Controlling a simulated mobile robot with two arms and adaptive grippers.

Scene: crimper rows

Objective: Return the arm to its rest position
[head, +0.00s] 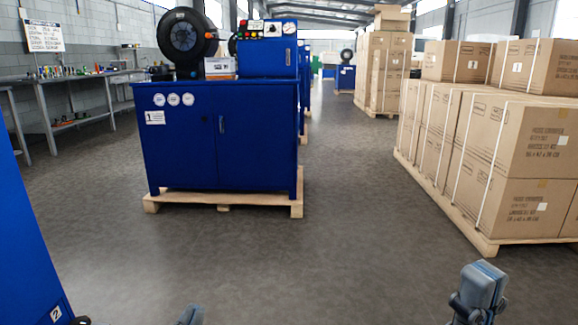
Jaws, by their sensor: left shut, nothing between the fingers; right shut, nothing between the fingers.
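My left gripper (191,315) shows only as a small grey tip at the bottom edge, left of the middle. It is shut and empty, and the rest of that arm is out of the frame. My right gripper (480,287) stands upright at the bottom right, with its fingers together and nothing between them. Both are over the grey floor in the picture and apart from the machines and boxes.
A blue crimper cabinet (221,150) stands on a wooden pallet (225,198) ahead. Another blue cabinet (25,240) is close at the left edge. Strapped cartons (500,135) sit on a pallet at right. A workbench (85,76) lines the left wall. The middle floor is clear.

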